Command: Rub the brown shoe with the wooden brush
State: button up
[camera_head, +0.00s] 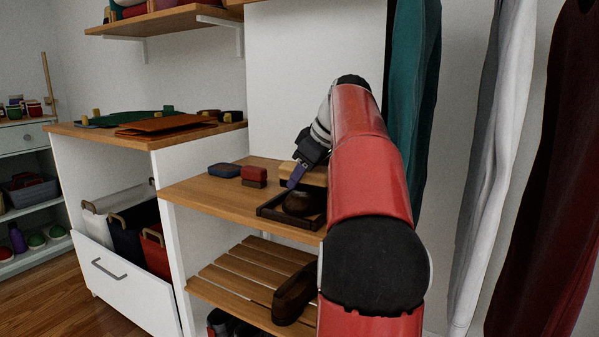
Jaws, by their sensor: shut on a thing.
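My gripper (297,175) is over the wooden shelf top, pointing down, with a purple-grey finger showing. It is shut on the wooden brush (317,175), a pale wood block with a dark underside. The brush is just behind and above a brown shoe (299,204), which sits in a dark, low-rimmed tray (268,212). I cannot tell whether brush and shoe touch. My red arm hides the right end of the brush and part of the tray. Another brown shoe (294,292) rests on the slatted shelf below.
A blue block-like item (224,170) and a dark red one (254,176) lie left of the tray on the wooden top (205,190). The higher cabinet top at left holds a brown folder-like item (165,126). A teal garment (412,90) hangs close behind my arm.

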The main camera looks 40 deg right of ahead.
jog(key=shift+d+f, duration=0.15)
jog(key=shift+f, duration=0.05)
jog(key=r+p, duration=0.1)
jog(key=r, duration=0.1)
jog(key=r+p, duration=0.4)
jog(key=shift+s+a, duration=0.15)
jog(key=shift+a, duration=0.2)
jog(key=shift+a+r+p, duration=0.15)
jog(key=shift+r+p, duration=1.45)
jog(key=shift+p, duration=0.05)
jog(key=shift+f, duration=0.1)
jog(key=shift+w+d+f+y+p, duration=0.2)
jog(key=shift+d+f+y+p, duration=0.25)
jog(key=shift+p, duration=0.4)
jog(key=shift+w+d+f+m, duration=0.1)
jog(key=shift+d+f+m, duration=0.2)
jog(key=shift+f, duration=0.05)
